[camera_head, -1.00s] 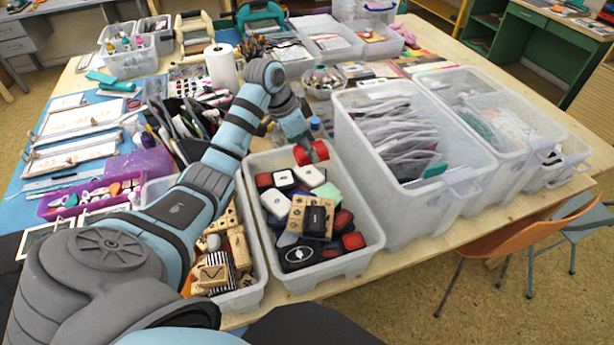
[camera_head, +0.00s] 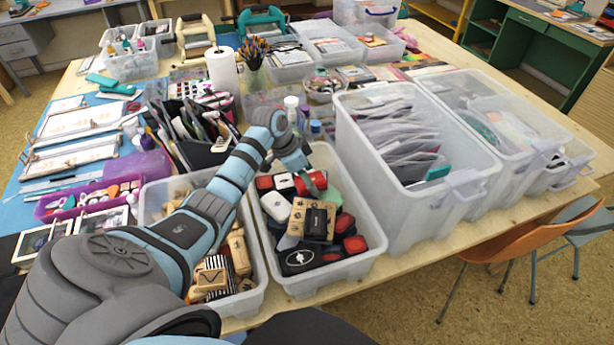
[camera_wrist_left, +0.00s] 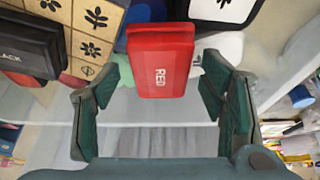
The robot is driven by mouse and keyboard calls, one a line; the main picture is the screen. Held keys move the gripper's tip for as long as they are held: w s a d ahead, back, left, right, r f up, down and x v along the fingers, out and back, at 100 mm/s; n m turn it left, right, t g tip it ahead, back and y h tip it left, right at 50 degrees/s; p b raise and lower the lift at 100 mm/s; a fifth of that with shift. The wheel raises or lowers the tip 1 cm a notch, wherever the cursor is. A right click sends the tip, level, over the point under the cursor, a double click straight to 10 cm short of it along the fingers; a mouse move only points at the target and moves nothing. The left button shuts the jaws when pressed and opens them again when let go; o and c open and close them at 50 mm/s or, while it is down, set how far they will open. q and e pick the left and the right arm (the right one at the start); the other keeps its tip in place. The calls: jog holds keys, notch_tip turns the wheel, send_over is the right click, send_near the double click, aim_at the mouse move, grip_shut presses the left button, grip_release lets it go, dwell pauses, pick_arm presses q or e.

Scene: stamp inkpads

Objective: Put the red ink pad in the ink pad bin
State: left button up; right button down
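The red ink pad, labelled RED (camera_wrist_left: 163,62), lies on other pads at the back of the ink pad bin (camera_head: 340,268). In the head view its red side (camera_head: 320,180) shows partly behind my gripper. My left gripper (camera_head: 309,184) is lowered over the back of the bin. In the left wrist view its two fingers (camera_wrist_left: 163,95) are spread, one on each side of the red pad, with gaps between them and it. My right gripper is out of view.
The bin holds several black, white and red pads and a wooden stamp block (camera_head: 312,222). A bin of wooden stamps (camera_head: 258,295) stands to its left. A tall clear bin of packets (camera_head: 400,225) stands close on its right.

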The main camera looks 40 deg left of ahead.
pick_arm(q)
jog(key=shift+r, duration=0.1)
jog(key=p+v, duration=0.2)
jog(key=v, duration=1)
jog(key=shift+w, duration=0.1)
